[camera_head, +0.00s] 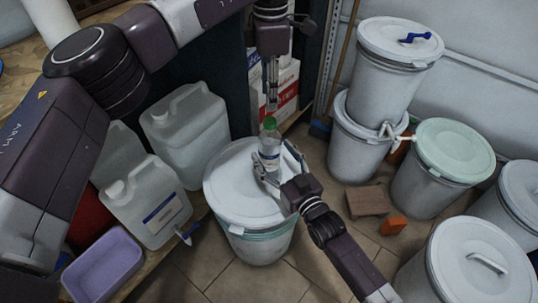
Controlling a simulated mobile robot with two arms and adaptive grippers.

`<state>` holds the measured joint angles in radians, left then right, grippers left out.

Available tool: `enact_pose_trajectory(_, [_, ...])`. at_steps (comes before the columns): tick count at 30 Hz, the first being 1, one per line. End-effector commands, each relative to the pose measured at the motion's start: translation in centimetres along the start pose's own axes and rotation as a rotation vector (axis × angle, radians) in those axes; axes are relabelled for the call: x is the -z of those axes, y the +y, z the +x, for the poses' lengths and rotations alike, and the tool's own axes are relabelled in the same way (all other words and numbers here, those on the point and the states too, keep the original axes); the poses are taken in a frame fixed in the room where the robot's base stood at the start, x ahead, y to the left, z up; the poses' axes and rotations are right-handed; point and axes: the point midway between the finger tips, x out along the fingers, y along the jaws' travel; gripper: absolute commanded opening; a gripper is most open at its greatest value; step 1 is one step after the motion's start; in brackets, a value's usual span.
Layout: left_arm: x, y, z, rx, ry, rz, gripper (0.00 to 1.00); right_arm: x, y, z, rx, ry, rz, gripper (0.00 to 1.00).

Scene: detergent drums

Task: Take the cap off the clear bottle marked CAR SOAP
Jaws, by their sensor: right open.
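A small clear bottle (268,152) with a pale label and a green cap (270,123) stands upright on the white lid of a drum (230,190). The label's wording is too small to read. The cap is on the bottle. My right gripper (275,161) is open, with its fingers on either side of the bottle's lower body; contact cannot be made out. My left gripper (272,103) points down just above the cap. Its fingers look close together, and I cannot tell whether they are open or shut or touch the cap.
Clear jugs (187,135) and a labelled jug (150,212) stand left of the drum, with a purple tub (103,265) in front. White drums (385,70) and a green-lidded drum (455,150) stand right. A brown block (368,201) and an orange block (393,226) lie on the tiled floor.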

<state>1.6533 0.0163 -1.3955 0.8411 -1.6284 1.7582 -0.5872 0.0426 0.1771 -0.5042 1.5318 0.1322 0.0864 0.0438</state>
Motion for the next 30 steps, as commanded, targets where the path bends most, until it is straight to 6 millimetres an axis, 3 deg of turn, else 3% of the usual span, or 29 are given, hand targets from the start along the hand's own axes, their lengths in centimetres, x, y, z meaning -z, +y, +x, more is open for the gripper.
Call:
enact_pose_trajectory(6, [0.0,0.0,0.0,0.000,-0.001,0.000,0.39,0.0,0.0,2.2,0.000,0.001,0.000,0.67])
enact_pose_trajectory(16, [0.0,0.0,0.0,0.001,-0.001,0.000,0.39,0.0,0.0,2.5,0.000,0.000,0.000,0.67])
enact_pose_trajectory(30, [0.0,0.0,0.0,0.001,-0.001,0.000,0.39,0.0,0.0,2.5,0.000,0.000,0.000,0.16])
